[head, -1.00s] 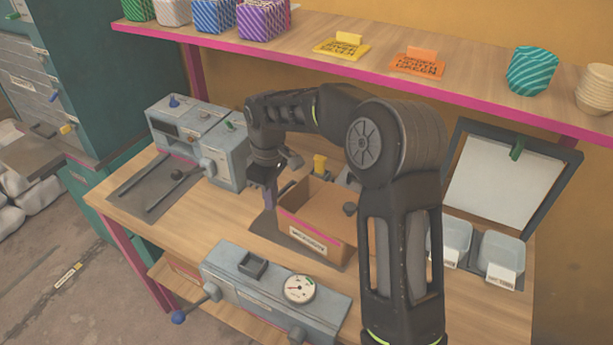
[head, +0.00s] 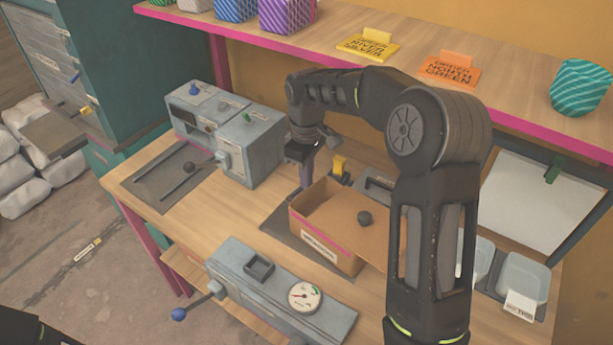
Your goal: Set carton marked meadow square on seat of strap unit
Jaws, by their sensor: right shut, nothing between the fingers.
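An open brown carton (head: 324,250) with a pink edge stripe and a white label stands on a dark mat (head: 284,237) at mid-bench. The label is too small to read. My right gripper (head: 304,187) is shut and empty, pointing down by the carton's back left corner; I cannot tell whether it touches. My right arm hides the carton's right side. A grey unit with a yellow handle (head: 340,165) is partly hidden behind the carton. Which unit is the strap unit I cannot tell. My left gripper is out of view.
A grey gauge unit (head: 325,317) with a blue-knobbed lever stands at the front. Grey boxes (head: 225,135) stand at the back left. Clear trays (head: 520,275) sit at the right. A pink-edged shelf (head: 335,60) overhangs the back.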

